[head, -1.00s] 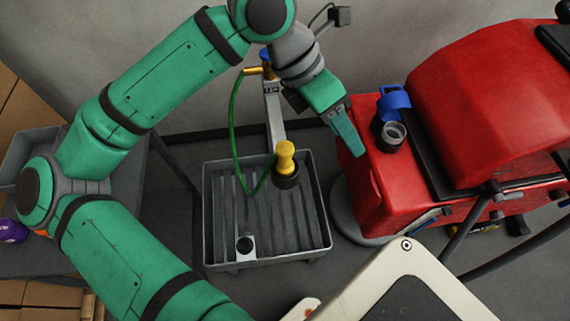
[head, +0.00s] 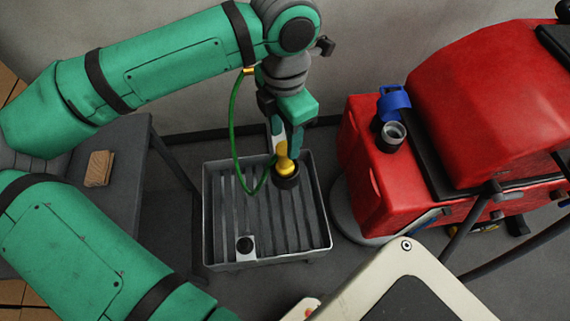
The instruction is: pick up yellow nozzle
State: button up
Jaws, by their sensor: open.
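The yellow nozzle (head: 285,166) stands over the grey slatted basin in the head view, with a dark collar (head: 286,183) at its lower end. A green hose (head: 234,130) hangs in a loop just left of it. My gripper (head: 284,150) points down at the nozzle, its fingers open and overlapping the nozzle's upper part in the picture. The top of the nozzle is partly hidden by the fingers. I cannot tell whether the fingers touch it.
The grey basin (head: 323,228) has a small block with a dark round hole (head: 245,247). A red scrubber machine (head: 385,185) with an open filler and blue cap (head: 393,103) stands right. A grey table (head: 125,190) with a brown brush (head: 99,168) is left.

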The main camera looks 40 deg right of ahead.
aim_at(285, 147)
jog(key=shift+s+f, duration=0.2)
jog(key=shift+f, duration=2.5)
jog(key=c, duration=1)
